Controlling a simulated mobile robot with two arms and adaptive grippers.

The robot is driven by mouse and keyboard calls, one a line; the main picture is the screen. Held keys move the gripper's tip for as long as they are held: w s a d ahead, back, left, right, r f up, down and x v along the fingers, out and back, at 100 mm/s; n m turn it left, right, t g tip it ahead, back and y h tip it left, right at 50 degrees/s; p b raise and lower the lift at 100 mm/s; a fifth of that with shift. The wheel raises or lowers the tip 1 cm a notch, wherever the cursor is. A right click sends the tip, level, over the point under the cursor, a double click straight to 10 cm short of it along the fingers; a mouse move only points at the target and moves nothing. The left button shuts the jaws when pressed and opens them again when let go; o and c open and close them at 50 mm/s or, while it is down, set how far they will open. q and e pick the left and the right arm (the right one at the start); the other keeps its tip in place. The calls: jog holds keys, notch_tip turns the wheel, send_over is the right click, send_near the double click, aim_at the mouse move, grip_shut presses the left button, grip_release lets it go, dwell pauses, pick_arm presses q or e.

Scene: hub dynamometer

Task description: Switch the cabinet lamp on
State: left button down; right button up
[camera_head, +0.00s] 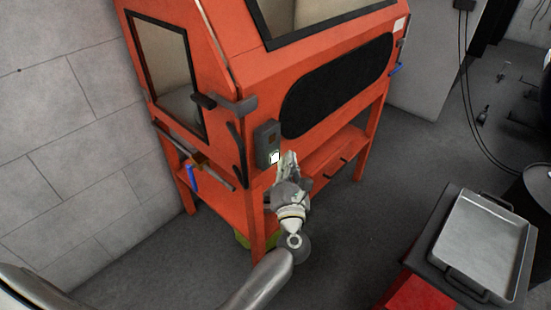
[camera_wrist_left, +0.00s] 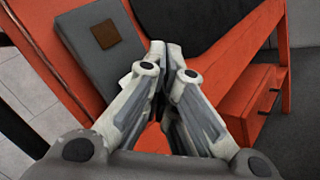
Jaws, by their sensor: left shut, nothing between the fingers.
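The orange cabinet (camera_head: 230,70) stands against the wall, with windows in its upper part. A grey switch box (camera_head: 266,140) is fixed on its front near the left corner, with a small white part (camera_head: 274,157) low on it. In the left wrist view the box (camera_wrist_left: 90,55) carries a brown square, and a white edge shows beside my finger. My left gripper (camera_head: 284,160) is shut and empty, its tips near the box's lower end. Whether they touch it I cannot tell. The lamp itself is not visible. My right gripper is out of view.
The cabinet has a dark oval panel (camera_head: 337,85) on its front and a lower shelf with a drawer (camera_wrist_left: 248,100). A metal tray (camera_head: 482,245) sits on a stand at the right. The floor between is clear.

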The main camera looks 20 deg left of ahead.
pick_arm(q)
jog(key=shift+d, duration=0.1)
jog(key=d, duration=0.1)
jog(key=s+d, duration=0.1)
jog(key=d, duration=0.1)
jog(key=s+d+b, duration=0.1)
jog(key=d, duration=0.1)
jog(key=shift+d, duration=0.25)
dwell(0.5)
